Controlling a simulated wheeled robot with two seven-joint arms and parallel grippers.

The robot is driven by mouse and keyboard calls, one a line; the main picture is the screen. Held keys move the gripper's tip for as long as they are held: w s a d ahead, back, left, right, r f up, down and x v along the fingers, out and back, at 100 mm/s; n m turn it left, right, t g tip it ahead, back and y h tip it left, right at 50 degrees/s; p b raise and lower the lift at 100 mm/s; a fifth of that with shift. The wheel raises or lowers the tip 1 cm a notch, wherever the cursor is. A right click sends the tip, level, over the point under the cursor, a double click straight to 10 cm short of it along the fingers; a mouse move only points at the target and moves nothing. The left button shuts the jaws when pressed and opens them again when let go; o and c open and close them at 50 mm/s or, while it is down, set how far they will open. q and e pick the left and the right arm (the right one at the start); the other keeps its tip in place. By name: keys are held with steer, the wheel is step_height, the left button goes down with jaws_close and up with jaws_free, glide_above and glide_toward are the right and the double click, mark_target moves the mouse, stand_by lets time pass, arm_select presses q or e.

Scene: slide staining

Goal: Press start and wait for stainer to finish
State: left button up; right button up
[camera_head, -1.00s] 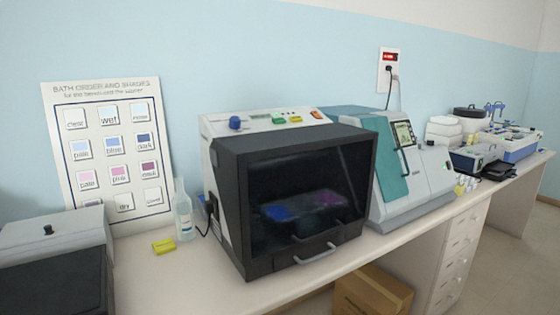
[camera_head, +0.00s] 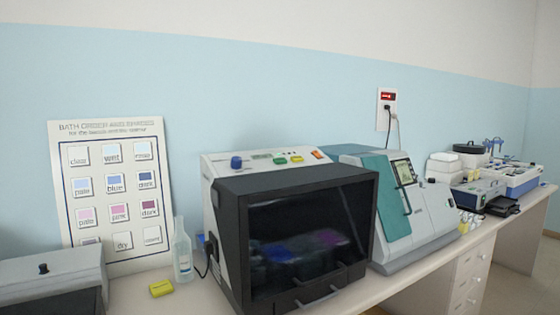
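The stainer (camera_head: 225,205) stands on the bench at the middle of the head view. Its dark window (camera_head: 305,235) is closed, and blurred blue and purple shapes show dimly behind it. Its top panel (camera_head: 265,158) carries a blue knob (camera_head: 236,162), a small display (camera_head: 262,156), a green button (camera_head: 280,161), a yellow button (camera_head: 297,158) and an orange-red switch (camera_head: 318,154). The labels are too small to read, so I cannot tell which one is start. Neither of my grippers is in view.
A teal and grey machine (camera_head: 390,200) stands close on the right. A clear bottle (camera_head: 183,255) and a yellow block (camera_head: 161,288) are to the left. A bath-order chart (camera_head: 110,195) leans on the wall. A grey box (camera_head: 50,270) sits at far left.

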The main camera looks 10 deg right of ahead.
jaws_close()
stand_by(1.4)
